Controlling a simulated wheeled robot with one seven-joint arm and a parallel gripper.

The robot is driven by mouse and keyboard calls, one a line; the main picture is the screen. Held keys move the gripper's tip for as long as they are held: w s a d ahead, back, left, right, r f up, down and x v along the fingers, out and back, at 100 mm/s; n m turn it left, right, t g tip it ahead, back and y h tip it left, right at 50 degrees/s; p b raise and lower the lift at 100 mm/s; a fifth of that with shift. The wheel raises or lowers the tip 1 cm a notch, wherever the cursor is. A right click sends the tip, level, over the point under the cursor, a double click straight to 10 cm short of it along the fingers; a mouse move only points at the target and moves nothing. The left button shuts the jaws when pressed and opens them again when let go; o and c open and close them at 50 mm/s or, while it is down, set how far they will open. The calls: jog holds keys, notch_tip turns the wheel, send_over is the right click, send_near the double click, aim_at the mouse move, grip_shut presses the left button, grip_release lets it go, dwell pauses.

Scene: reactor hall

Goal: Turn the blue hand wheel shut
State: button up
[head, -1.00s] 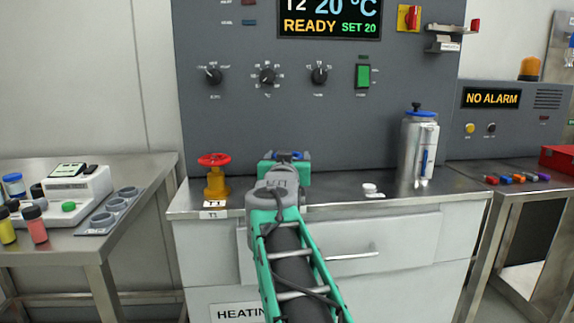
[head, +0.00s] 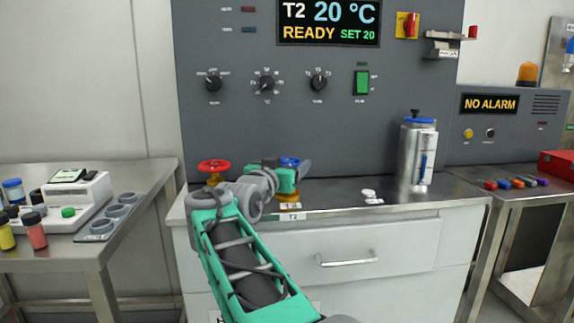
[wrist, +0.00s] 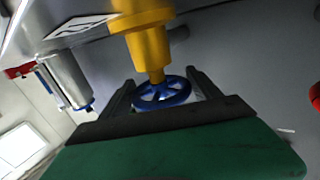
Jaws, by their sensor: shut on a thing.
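The blue hand wheel (head: 290,161) sits on a yellow valve body (head: 288,197) on the steel counter, behind a label reading T2. In the wrist view the spoked blue wheel (wrist: 162,93) lies between the two dark fingers of my gripper (wrist: 165,92), on the stem of the yellow valve (wrist: 146,45). In the head view my gripper (head: 288,176) reaches the wheel from the left and is shut on its rim. The gripper body hides part of the valve in the head view.
A red hand wheel (head: 214,166) stands close by on the left, behind my wrist. A steel flask with a blue lid (head: 417,152) stands to the right. White tablets (head: 370,196) lie between. The grey panel (head: 330,120) rises behind. Its display reads T2 20 °C, READY, SET 20.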

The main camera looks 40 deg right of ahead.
jog(key=o, duration=1.4)
jog(key=shift+w, duration=0.1)
jog(key=shift+c, duration=0.2)
jog(key=v, duration=0.7)
jog(key=shift+s+a+p, duration=0.25)
jog(key=shift+a+p, duration=0.1)
jog(key=shift+p, duration=0.05)
